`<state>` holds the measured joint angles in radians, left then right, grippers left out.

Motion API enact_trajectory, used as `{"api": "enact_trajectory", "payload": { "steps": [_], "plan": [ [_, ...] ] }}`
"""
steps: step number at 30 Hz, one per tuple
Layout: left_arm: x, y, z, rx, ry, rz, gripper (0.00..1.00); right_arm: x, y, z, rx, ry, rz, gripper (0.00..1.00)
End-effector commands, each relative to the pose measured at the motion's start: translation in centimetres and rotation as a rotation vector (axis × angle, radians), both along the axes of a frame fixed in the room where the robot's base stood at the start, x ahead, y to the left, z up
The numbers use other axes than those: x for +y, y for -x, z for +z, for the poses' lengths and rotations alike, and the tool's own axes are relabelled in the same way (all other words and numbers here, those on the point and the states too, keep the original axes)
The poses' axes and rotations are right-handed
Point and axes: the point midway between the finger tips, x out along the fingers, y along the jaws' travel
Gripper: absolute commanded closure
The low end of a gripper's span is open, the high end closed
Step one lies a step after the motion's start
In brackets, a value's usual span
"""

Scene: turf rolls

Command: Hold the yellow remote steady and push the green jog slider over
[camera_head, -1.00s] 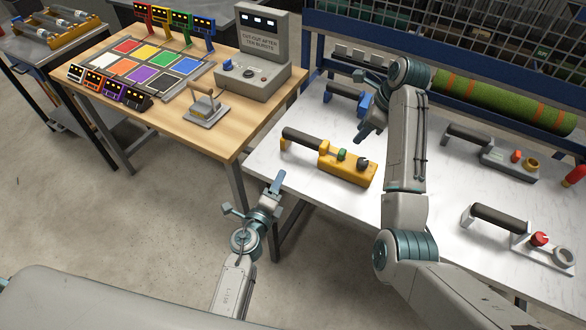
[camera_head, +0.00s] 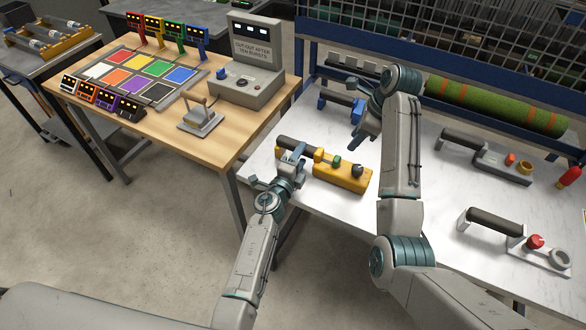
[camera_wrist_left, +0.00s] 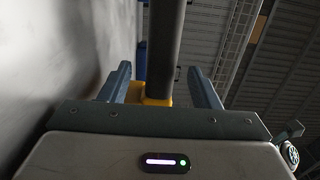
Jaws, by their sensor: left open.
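The yellow remote (camera_head: 343,175) lies on the white table, with a dark bar handle (camera_head: 300,144) at its left end. The green jog slider (camera_head: 337,160) sits on its top beside a dark knob (camera_head: 358,170). My left gripper (camera_head: 290,158) is open at the handle. In the left wrist view the dark handle (camera_wrist_left: 163,45) runs between the two parted fingers, with a bit of yellow behind. My right gripper (camera_head: 362,128) hangs above the table behind the remote; its jaw opening is unclear.
A blue-ended device (camera_head: 340,102) lies behind, near my right gripper. A green turf roll (camera_head: 500,105) lies along the back. The wooden table (camera_head: 160,135) stands left, across a gap.

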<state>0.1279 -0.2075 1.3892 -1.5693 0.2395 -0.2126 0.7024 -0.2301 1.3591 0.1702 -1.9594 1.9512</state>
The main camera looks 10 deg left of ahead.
Motion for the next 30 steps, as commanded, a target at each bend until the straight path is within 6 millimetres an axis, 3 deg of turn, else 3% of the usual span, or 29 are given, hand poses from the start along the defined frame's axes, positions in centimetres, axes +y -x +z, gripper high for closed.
{"api": "enact_trajectory", "payload": {
  "steps": [6, 17, 26, 27, 30],
  "plan": [
    [-0.6, -2.3, 0.0, 0.000, 0.000, 0.000, 0.44, 0.0, 0.0, 0.0, 0.000, 0.000, 0.000, 0.64],
    [-0.8, -2.8, 0.0, 0.001, -0.001, 0.001, 0.44, 0.0, 0.0, 0.0, 0.000, 0.000, 0.000, 0.64],
    [-0.8, -2.7, 0.0, 0.001, -0.001, 0.000, 1.00, 0.0, 0.0, 0.0, 0.000, 0.000, 0.000, 0.64],
    [-0.8, -2.7, 0.0, 0.001, -0.001, 0.000, 1.00, 0.0, 0.0, 0.0, 0.000, 0.000, 0.000, 0.66],
    [-0.8, -2.7, -0.1, 0.001, -0.001, 0.000, 1.00, -0.2, 0.0, -0.2, -0.002, -0.008, -0.003, 0.85]
  ]
}}
